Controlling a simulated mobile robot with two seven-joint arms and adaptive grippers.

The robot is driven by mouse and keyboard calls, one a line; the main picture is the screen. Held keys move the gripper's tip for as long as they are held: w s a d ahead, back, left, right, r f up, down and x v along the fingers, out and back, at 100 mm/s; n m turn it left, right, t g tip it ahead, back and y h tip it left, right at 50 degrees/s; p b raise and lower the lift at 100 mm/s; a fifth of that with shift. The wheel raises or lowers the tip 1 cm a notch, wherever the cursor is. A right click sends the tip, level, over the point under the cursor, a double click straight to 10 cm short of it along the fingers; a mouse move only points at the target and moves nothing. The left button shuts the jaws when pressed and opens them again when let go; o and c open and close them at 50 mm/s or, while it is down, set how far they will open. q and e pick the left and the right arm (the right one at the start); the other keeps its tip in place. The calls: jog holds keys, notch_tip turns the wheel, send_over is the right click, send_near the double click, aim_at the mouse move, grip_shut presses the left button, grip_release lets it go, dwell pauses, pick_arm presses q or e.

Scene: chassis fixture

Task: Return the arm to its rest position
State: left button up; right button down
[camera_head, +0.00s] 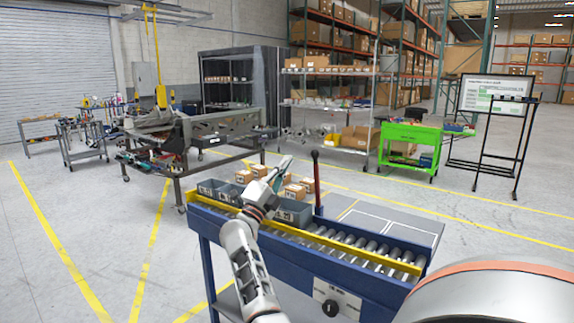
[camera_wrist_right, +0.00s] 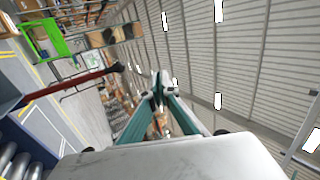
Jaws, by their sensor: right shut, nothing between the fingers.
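My right arm (camera_head: 246,268) rises from the bottom of the head view, bent upward in front of the roller conveyor. My right gripper (camera_head: 281,168) points up and away above the conveyor's far side. In the right wrist view its two green fingers (camera_wrist_right: 159,92) meet at the tips with nothing between them. The blue roller conveyor (camera_head: 385,283) with a yellow rail stands behind the arm, and the arm hides part of it. My left gripper is in neither view.
Grey bins (camera_head: 297,213) and small cardboard boxes (camera_head: 293,191) sit along the conveyor's far side, close to my right gripper. A red lever (camera_head: 316,178) stands upright just right of it. A green cart (camera_head: 411,134) is farther back.

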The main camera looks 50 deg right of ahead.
jog(key=shift+f, duration=0.1)
dwell(0.6)
jog(key=w+a+f+n+t+y, duration=0.4)
jog(key=a+f+n+t+y, duration=0.65)
jog(key=n+t, duration=0.75)
jog(key=s+a+f+n+y, duration=0.2)
jog(key=a+f+n+y, duration=0.4)
jog(key=a+f, duration=0.25)
jog(key=s+a+f+n+y, duration=0.2)
jog(key=a+f+n+y, duration=0.45)
jog(key=a+f, duration=0.2)
jog(key=s+a+f+n+g+y, duration=0.1)
jog(key=s+a+f+n+g, duration=0.1)
jog(key=s+a+f, duration=0.3)
jog(key=s+a+f+n+g+y, duration=0.2)
jog(key=s+a+f, duration=0.4)
jog(key=s+f, duration=0.6)
jog(key=s+a+f+n+g+y, duration=0.1)
jog(key=s+a+f+n+g, duration=0.3)
jog(key=s+f, duration=0.4)
jog(key=shift+s+a+f+g, duration=0.15)
jog(key=shift+s+a+g, duration=0.7)
jog(key=shift+s+g, duration=0.2)
